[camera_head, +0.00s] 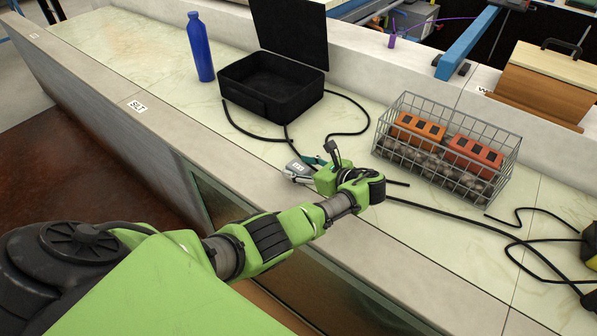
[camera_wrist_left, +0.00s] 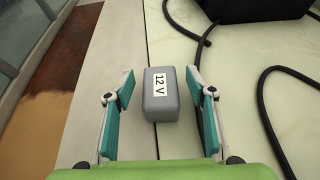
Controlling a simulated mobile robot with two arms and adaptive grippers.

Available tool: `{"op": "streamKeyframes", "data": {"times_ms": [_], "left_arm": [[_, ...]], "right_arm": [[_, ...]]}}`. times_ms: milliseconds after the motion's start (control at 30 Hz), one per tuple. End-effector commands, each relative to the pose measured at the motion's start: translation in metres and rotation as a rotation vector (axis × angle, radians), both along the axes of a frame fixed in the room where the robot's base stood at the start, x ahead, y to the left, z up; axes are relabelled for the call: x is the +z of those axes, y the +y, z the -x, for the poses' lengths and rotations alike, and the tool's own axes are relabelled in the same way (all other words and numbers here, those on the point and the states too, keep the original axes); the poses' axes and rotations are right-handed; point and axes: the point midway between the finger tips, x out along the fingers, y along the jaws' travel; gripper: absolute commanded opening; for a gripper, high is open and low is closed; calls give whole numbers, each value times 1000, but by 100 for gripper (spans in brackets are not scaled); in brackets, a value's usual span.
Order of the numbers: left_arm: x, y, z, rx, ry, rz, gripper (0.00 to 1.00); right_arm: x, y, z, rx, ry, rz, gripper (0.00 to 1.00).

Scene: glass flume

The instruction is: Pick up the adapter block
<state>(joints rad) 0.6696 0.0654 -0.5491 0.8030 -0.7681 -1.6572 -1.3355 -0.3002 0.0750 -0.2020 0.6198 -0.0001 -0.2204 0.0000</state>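The adapter block is a small grey box with a white label reading 12 V. It lies near the front edge of the pale bench top, in the head view (camera_head: 297,169) and in the wrist view (camera_wrist_left: 161,108). My left gripper (camera_head: 311,164) is at the block, its green body hiding part of that area in the head view. In the left wrist view my left gripper (camera_wrist_left: 160,87) is open, with one teal-padded finger on each side of the block. Gaps show between the pads and the block. My right gripper is in neither view.
A black open case (camera_head: 262,98) stands behind the block, with a blue bottle (camera_head: 200,47) to its left. A wire basket (camera_head: 447,150) holding orange bricks stands to the right. Black cables (camera_head: 440,208) lie around the block. The bench's left part is clear.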

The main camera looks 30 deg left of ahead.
Motion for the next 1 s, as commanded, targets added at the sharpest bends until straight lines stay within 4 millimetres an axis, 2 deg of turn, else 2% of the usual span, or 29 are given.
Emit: {"op": "streamKeyframes", "data": {"times_ms": [33, 133, 167, 467, 667, 833, 1000], "left_arm": [[0, 0, 0, 0, 0, 0, 36], [0, 0, 0, 0, 0, 0, 10], [0, 0, 0, 0, 0, 0, 6], [1, 0, 0, 0, -1, -1, 6], [10, 0, 0, 0, -2, -1, 6], [35, 0, -1, 0, -7, -1, 6], [69, -25, 16, -2, -6, 1, 6]], "right_arm": [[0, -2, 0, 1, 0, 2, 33], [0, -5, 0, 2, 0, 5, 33], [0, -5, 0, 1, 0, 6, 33], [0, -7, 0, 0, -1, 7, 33], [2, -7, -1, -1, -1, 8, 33], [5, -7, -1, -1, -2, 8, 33], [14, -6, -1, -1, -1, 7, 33]]}}
